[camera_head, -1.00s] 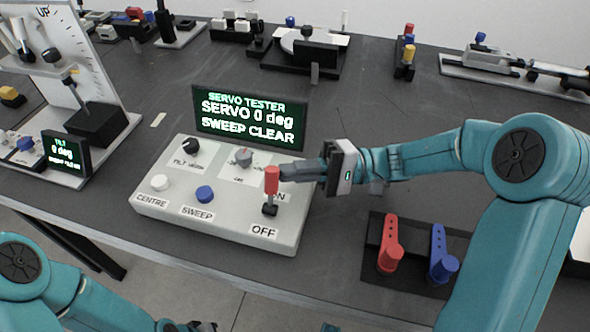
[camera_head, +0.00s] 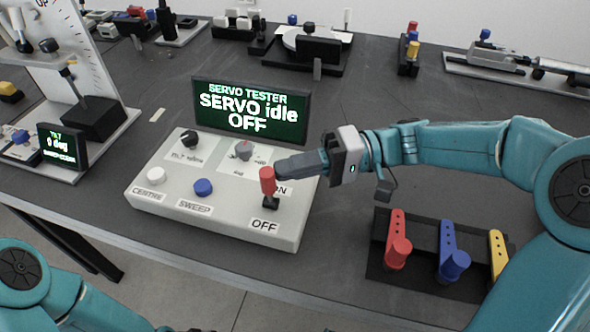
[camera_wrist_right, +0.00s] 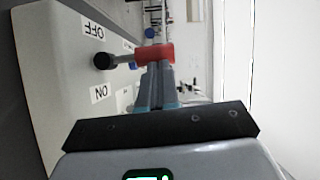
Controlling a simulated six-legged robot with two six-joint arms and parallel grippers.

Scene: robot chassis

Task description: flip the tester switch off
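The servo tester (camera_head: 226,219) is a pale box on the dark bench. Its screen (camera_head: 250,112) reads "SERVO TESTER", "SERVO idle", "OFF". Its red-capped switch lever (camera_head: 267,181) stands between the ON and OFF labels. In the wrist view the red cap (camera_wrist_right: 155,53) leans slightly towards the OFF side. My right gripper (camera_head: 282,170) reaches in from the right with its fingers together. The fingertips are at the cap, on the ON side in the head view; whether they still touch it is unclear. Only a dark sliver at the bottom edge may belong to my left gripper.
The tester also carries a black knob (camera_head: 189,138), a grey knob (camera_head: 243,150), a white button (camera_head: 156,175) and a blue button (camera_head: 203,187). A dark tray (camera_head: 375,268) with coloured servo horns lies at the right. A tilt rig (camera_head: 112,127) stands at the left.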

